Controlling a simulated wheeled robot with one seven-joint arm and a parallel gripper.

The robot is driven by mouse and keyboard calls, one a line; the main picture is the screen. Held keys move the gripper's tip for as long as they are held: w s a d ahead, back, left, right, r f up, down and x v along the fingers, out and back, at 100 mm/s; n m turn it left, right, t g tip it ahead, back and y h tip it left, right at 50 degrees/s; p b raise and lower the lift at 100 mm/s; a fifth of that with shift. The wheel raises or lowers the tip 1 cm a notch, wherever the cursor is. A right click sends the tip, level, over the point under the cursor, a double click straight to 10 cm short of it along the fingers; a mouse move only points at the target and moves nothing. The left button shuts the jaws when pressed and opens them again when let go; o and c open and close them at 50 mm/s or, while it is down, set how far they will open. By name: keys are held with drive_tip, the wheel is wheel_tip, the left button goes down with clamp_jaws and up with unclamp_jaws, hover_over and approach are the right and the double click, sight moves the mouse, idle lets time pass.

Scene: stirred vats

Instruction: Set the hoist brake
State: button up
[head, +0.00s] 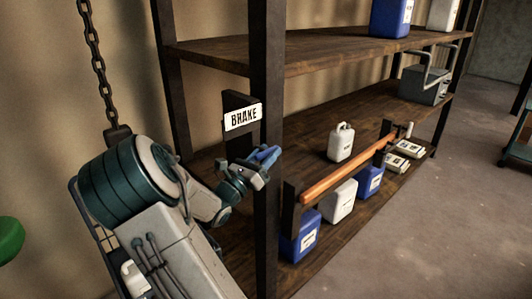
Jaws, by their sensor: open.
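A white sign lettered BRAKE (243,117) is fixed to a dark board beside the shelf's front post in the head view. No brake lever or handle can be made out with certainty; the area just below the sign is partly covered by my gripper. My gripper (268,155), with blue fingers, is below and slightly right of the sign, in front of the post. It is open, and I see nothing between its fingers. A hanging chain (95,50) drops at the left to a dark block, whose lower part is hidden by my arm.
An orange bar (345,168) runs along the rack front between dark posts. The shelves (215,50) hold a white jug (341,142), blue canisters (300,236), a grey metal box (425,85) and small boxes (404,148). A green rounded thing (9,238) is at far left.

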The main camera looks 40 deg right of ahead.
clamp_jaws()
